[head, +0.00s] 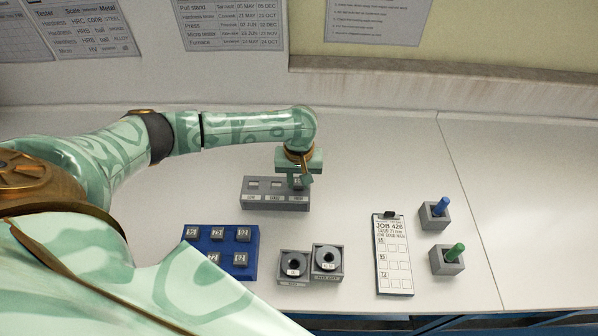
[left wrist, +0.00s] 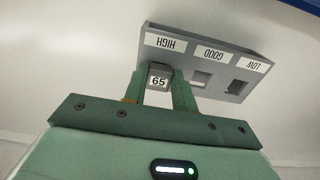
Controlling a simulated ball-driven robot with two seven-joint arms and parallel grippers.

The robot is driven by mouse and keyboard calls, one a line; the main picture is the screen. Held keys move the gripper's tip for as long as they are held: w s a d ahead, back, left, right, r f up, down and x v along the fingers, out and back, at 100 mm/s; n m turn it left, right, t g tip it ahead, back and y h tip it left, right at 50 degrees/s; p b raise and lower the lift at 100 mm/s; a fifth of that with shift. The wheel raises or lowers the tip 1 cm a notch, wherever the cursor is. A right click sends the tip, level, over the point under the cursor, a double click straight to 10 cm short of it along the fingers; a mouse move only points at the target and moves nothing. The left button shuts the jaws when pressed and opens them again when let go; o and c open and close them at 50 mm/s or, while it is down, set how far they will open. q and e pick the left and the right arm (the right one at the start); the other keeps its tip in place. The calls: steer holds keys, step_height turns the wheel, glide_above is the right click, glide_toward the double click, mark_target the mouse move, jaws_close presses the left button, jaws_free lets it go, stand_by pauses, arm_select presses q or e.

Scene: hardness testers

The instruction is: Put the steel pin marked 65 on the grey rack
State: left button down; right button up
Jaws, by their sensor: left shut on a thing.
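The steel pin marked 65 (left wrist: 158,79) is a small grey block with a white label, held between the fingers of my left gripper (left wrist: 158,92). In the head view my left gripper (head: 300,178) is shut at the right end of the grey rack (head: 275,204). The rack also shows in the left wrist view (left wrist: 220,90), with labels LOW, GOOD and HIGH. The pin is at the HIGH position and hides that slot; I cannot tell whether it is seated or just above. The GOOD and LOW slots look empty. My right gripper is not in view.
A blue tray (head: 256,232) with several marked pins stands in front of the rack, partly behind my arm. Two grey boxes with dark rings (head: 293,266) (head: 326,260), a JOB 426 clipboard (head: 394,254), and holders with blue (head: 441,206) and green (head: 456,252) pegs stand rightward.

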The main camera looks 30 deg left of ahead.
arm_select(q)
steer(key=shift+f, duration=0.15)
steer(key=c, duration=1.1)
jaws_free()
steer(key=shift+o, duration=0.2)
step_height(320, 180, up, 16)
steer(key=p, duration=0.7)
steer(key=shift+r, duration=0.2)
steer(key=shift+r, duration=0.1)
